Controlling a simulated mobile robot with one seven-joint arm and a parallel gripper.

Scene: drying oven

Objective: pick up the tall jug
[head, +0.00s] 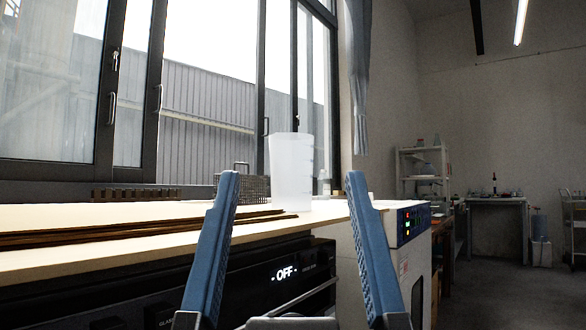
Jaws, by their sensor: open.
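The tall jug (291,178) is a translucent white beaker-like vessel with faint marks on its right side. It stands upright on the light wooden worktop (110,226), near its right end. My gripper (287,185) is open, with its two blue fingers pointing up and forward. In the picture the jug shows between the fingers, farther away than they are. The fingers do not touch it, and nothing is between them up close.
Thin brown boards (150,228) lie on the worktop left of the jug. A wire basket (243,186) and a small bottle (323,183) stand near the jug. A black oven front (250,280) reading OFF is below. Open floor (500,285) lies at right.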

